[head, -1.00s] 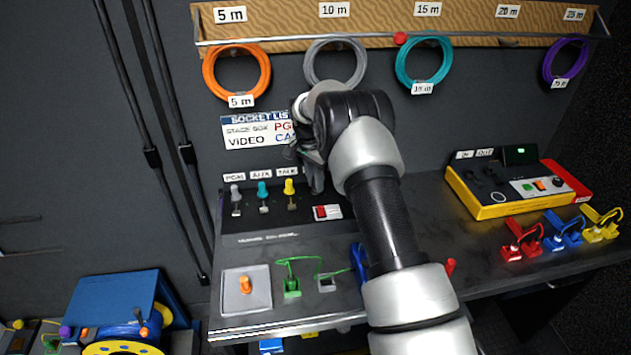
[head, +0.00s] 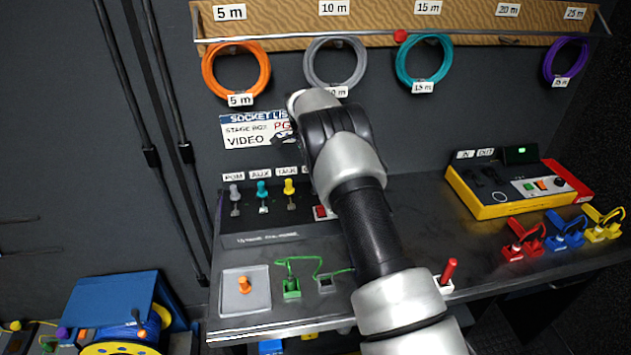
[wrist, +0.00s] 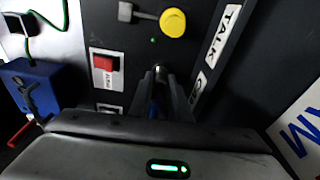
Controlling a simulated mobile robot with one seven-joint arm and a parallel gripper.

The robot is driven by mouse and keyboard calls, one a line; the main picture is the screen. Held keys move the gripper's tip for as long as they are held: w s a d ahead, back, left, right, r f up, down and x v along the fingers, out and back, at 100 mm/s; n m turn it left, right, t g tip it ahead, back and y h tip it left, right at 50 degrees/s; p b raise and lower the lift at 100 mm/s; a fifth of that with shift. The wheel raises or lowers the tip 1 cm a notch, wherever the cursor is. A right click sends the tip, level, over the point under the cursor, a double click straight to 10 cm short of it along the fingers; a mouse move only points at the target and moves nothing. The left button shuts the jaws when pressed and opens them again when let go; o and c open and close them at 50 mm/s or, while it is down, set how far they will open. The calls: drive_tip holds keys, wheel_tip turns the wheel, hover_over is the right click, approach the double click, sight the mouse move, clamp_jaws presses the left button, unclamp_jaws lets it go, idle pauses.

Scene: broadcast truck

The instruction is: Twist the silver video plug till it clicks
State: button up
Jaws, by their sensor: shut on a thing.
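In the wrist view my gripper (wrist: 160,88) is shut on the silver plug (wrist: 159,72), a small grey piece that shows between the fingertips. The fingers point at the dark panel (wrist: 125,85), next to a partly covered label that starts with C. The fingers hide most of the plug and its socket. I cannot tell how far in it sits or how it is turned. A bit of blue shows between the fingers. In the head view my arm hides the gripper and the plug.
A yellow knob (wrist: 172,22) by the TALK label and a red switch (wrist: 104,62) are close to the fingers. A blue block (wrist: 38,85) stands at the wrist view's left. In the head view, a yellow-edged box (head: 515,190) and coloured plugs are on the right.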

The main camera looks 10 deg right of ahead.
drive_tip(key=shift+s+f+m, duration=0.1)
drive_tip(key=shift+f+m, duration=0.1)
drive_tip(key=shift+m, duration=0.2)
drive_tip(key=o, duration=1)
drive_tip(key=shift+r, duration=0.2)
